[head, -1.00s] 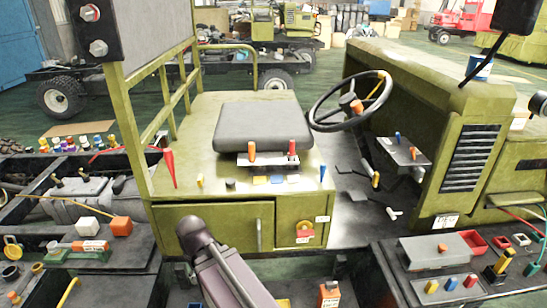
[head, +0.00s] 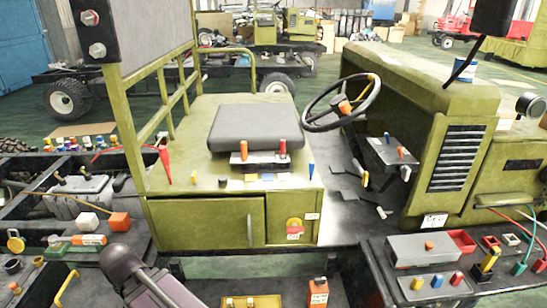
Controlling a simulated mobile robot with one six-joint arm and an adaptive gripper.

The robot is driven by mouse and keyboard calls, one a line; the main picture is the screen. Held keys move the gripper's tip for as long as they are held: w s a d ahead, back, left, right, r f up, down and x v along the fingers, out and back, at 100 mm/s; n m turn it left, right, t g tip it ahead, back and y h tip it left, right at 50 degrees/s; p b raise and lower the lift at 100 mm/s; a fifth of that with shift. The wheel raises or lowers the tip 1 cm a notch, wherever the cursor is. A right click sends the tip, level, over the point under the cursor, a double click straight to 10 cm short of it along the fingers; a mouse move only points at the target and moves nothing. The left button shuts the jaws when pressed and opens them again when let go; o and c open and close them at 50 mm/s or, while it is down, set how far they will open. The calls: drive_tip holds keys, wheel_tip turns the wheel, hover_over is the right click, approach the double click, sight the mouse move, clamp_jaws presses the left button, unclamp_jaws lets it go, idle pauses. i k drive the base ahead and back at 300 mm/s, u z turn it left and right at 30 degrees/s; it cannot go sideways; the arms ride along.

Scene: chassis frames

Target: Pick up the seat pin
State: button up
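The seat (head: 256,127) is a dark grey cushion on the olive green vehicle deck. At its front edge is a pale grey bracket (head: 262,160) with two upright pins, an orange one (head: 244,149) on the left and a red one (head: 283,148) on the right. I cannot tell which of them is the seat pin. A part of my arm, dark with a rounded end, shows at the bottom left, well below the seat. My gripper is not in view.
The steering wheel (head: 341,102) stands right of the seat. A left rail (head: 163,100) rises beside the deck. Cluttered benches flank the vehicle, with a grey box (head: 424,248) on the right.

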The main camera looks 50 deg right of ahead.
sight(283, 152)
drive_tip(key=u, duration=0.1)
drive_tip(key=k, duration=1.5)
drive_tip(key=z, duration=1.2)
drive_tip(key=i, duration=1.05)
drive_tip(key=u, duration=0.05)
